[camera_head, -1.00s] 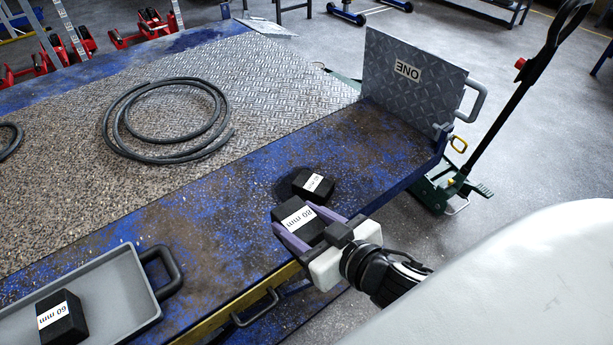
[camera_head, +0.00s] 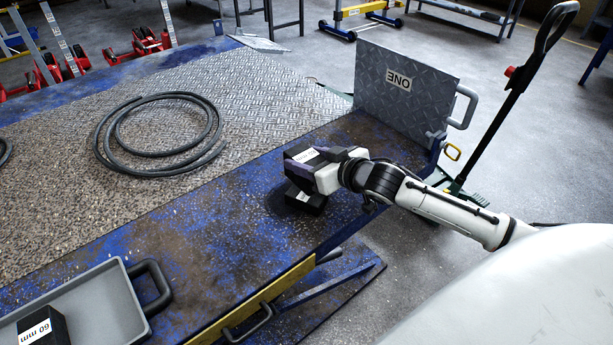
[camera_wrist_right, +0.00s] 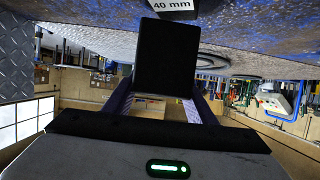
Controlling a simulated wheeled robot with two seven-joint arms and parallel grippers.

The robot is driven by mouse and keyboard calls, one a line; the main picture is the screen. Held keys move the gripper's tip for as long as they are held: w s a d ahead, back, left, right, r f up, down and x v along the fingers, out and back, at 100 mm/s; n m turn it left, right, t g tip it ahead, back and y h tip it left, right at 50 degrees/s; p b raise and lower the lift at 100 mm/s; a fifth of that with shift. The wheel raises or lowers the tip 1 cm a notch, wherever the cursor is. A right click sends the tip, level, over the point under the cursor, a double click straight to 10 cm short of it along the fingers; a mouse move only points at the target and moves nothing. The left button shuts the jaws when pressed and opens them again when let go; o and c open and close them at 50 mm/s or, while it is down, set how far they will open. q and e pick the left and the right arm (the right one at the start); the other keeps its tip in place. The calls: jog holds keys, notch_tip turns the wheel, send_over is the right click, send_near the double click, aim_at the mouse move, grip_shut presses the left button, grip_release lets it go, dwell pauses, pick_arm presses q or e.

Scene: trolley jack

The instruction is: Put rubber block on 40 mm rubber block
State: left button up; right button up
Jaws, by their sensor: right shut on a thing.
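My right gripper (camera_head: 304,164) is shut on a black rubber block (camera_head: 303,153) with a white label, over the blue bench edge. The 40 mm rubber block (camera_head: 305,201), black with a white label, lies on the bench just below it and is partly covered by the gripper. In the right wrist view the held block (camera_wrist_right: 166,58) fills the space between the purple fingers, and the "40 mm" label (camera_wrist_right: 172,4) shows at the top edge. I cannot tell whether the two blocks touch. My left gripper is not in view.
A grey tray (camera_head: 92,296) with a 60 mm block (camera_head: 45,328) stands at the front left. A coiled black hose (camera_head: 160,133) lies on the ribbed plate. The blue strip left of the blocks is clear.

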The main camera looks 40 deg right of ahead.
jog(key=shift+f, duration=2.05)
jog(key=o, duration=1.7)
jog(key=shift+f, duration=0.15)
jog(key=shift+o, duration=0.2)
jog(key=a+v, duration=0.1)
jog(key=v, duration=1.1)
jog(key=s+a+f+g, duration=0.2)
jog(key=s+a+f, duration=0.6)
jog(key=f, duration=0.3)
jog(key=s+a+f+n+g+y, duration=0.1)
jog(key=s+a+f+g, duration=0.2)
jog(key=s+a+f, duration=0.6)
jog(key=shift+s+a+f+p, duration=0.25)
jog(key=shift+a+f+p, duration=0.15)
jog(key=shift+a+f, duration=0.45)
